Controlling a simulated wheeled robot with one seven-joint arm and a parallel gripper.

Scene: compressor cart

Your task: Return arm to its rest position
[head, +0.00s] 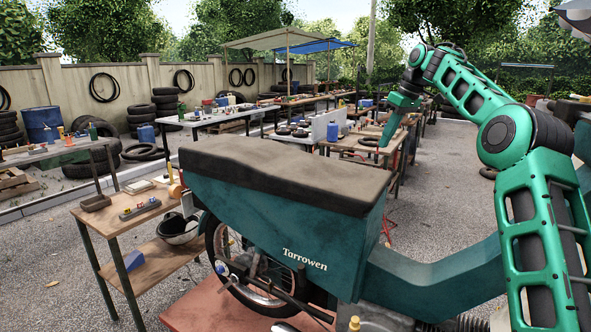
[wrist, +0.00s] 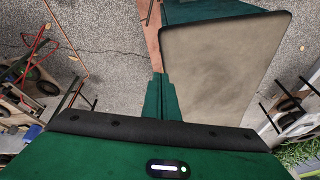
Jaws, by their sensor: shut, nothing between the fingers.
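My arm (head: 487,110) is green with dark joints and reaches up from the right side of the head view, bending over at the top. My gripper (head: 386,140) hangs at its far end, pointing down, beyond the seat of the teal motorcycle (head: 300,246) and in the open air. In the wrist view my gripper (wrist: 160,82) has its two green fingers together and holds nothing. The seat (wrist: 228,70) lies below and to the right of the fingers there.
A wooden table (head: 118,219) with small parts and a helmet (head: 179,230) stands left of the motorcycle. Several work tables (head: 240,113) run behind it. In the wrist view a red-framed cart (wrist: 35,70) stands at left.

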